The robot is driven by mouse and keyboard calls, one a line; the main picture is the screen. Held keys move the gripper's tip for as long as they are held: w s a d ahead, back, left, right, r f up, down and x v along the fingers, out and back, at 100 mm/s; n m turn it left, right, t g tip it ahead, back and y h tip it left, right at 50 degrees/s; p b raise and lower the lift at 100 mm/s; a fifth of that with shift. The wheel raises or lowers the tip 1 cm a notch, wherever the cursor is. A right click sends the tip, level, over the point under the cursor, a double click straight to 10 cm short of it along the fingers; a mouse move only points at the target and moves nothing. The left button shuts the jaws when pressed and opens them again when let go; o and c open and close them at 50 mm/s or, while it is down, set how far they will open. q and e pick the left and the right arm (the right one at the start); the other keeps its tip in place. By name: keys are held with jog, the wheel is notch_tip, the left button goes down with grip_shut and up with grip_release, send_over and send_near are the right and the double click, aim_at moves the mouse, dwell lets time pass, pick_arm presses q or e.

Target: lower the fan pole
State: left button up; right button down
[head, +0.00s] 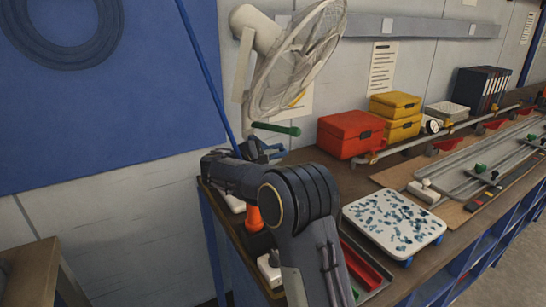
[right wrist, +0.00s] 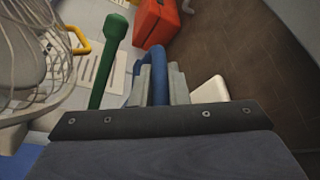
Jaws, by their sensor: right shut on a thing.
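The fan (head: 295,62) has a pale wire cage and stands above the left end of the bench in the head view. Its cage also fills the left of the right wrist view (right wrist: 30,70). A pale upright part (head: 242,80) shows below its motor; the lower pole is hidden behind my arm. A green knobbed handle (head: 278,129) sticks out below the cage, also in the wrist view (right wrist: 108,65), apart from my fingers. My right gripper (head: 264,151) is shut on a blue handle (right wrist: 159,75) just below the green one. My left gripper is not in view.
A red box (head: 350,134) and stacked yellow boxes (head: 396,112) stand to the right. A white speckled tray (head: 393,222) sits near the bench front. An orange piece (head: 253,217) stands under my forearm. A thin blue bar (head: 206,70) slants along the blue wall panel.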

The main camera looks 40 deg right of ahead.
jog(key=c, duration=1.4)
grip_release()
jog(key=shift+r, duration=0.1)
jog(key=b+v, duration=0.1)
jog(key=v, duration=0.6)
jog(key=shift+a, duration=0.4)
jog(key=shift+s+r, duration=0.1)
